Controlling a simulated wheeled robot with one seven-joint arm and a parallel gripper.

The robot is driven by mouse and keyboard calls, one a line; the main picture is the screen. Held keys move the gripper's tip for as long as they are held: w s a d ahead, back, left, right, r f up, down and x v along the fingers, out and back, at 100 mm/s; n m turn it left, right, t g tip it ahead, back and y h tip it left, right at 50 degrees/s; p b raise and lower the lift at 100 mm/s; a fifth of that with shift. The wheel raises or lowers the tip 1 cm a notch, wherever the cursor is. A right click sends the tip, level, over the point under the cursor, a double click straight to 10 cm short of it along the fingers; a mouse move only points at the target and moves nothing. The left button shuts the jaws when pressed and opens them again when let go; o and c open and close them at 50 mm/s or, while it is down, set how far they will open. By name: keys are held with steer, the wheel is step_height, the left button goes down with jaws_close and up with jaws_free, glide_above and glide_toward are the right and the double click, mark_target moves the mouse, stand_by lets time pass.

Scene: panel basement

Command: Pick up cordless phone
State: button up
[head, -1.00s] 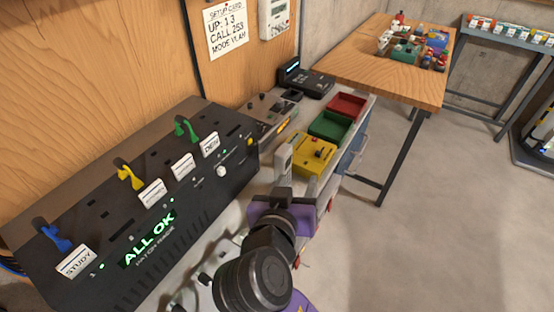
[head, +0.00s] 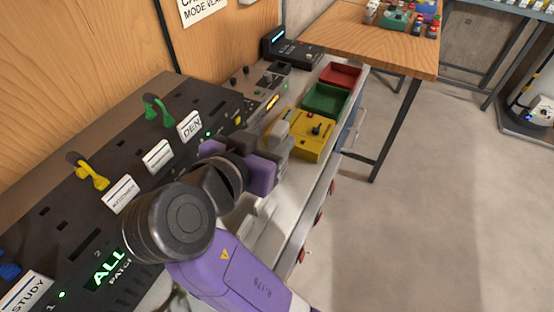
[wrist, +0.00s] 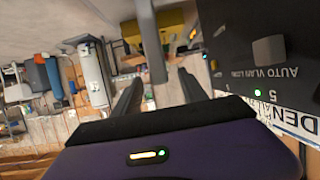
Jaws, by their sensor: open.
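A black phone-like device stands at the far end of the bench in the head view. Its upright part with a small blue display (head: 272,40) rises at the left of a flat black base (head: 297,55). I take the upright part for the cordless phone, but it is small and I cannot be sure. My gripper (head: 282,138) is open and empty, over the bench beside the black patch panel and near the yellow box. It is well short of the phone. In the wrist view my gripper's fingers (wrist: 158,90) stand apart; I cannot make out the phone there.
The black patch panel (head: 95,215) with labels and coloured plugs lies close left of my arm. A yellow box (head: 312,148), green tray (head: 326,98) and red tray (head: 341,74) line the bench's right side.

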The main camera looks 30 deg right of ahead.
steer(key=p+x, duration=0.1)
steer(key=x, duration=0.6)
steer(key=shift+d+f+p, duration=0.1)
steer(key=shift+f+p, duration=0.15)
steer(key=shift+p, duration=0.05)
jaws_close()
stand_by(1.1)
